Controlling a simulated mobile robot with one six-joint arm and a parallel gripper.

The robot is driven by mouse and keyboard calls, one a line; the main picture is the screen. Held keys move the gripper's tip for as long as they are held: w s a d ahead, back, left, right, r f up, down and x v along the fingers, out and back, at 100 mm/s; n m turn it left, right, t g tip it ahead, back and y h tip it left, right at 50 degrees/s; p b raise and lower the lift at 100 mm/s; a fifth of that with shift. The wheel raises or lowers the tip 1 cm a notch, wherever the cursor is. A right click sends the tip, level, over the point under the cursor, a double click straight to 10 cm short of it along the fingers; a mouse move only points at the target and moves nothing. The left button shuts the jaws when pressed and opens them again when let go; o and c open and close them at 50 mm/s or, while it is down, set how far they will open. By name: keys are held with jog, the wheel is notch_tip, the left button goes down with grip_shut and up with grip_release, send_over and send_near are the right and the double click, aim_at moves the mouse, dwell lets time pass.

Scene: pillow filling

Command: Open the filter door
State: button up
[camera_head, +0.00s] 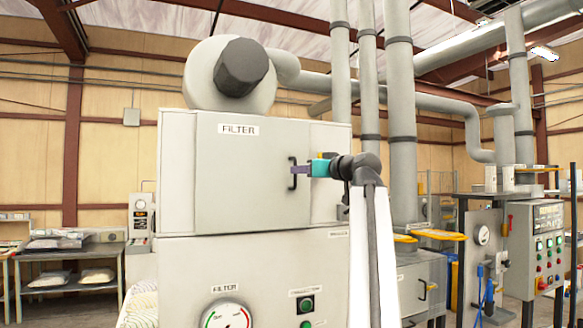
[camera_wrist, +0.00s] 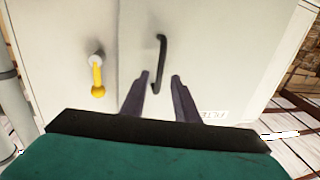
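The filter door (camera_head: 245,185) is a light grey panel with a FILTER label and looks shut, flush with its cabinet. Its black bar handle (camera_head: 292,174) is near the door's right edge. The handle also shows in the wrist view (camera_wrist: 161,60). My gripper (camera_head: 296,170) reaches in from the right with its dark purple fingers at the handle. In the wrist view my gripper (camera_wrist: 160,75) is open, its fingers apart on either side of the handle's lower end. I cannot tell whether either finger touches the handle.
A yellow-tipped lever (camera_wrist: 98,78) sits beside the door seam in the wrist view. A round gauge (camera_head: 228,317) and a green button (camera_head: 306,305) are below the door. Pipes (camera_head: 400,120) and a control panel (camera_head: 547,248) stand to the right.

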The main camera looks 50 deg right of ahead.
aim_at(295, 187)
jog(key=shift+w+d+p, duration=0.25)
jog(key=shift+w+p, duration=0.15)
jog(key=shift+w, duration=0.85)
jog(key=shift+w+d+p, duration=0.25)
jog(key=shift+w+p, duration=0.15)
jog(key=shift+w, duration=0.85)
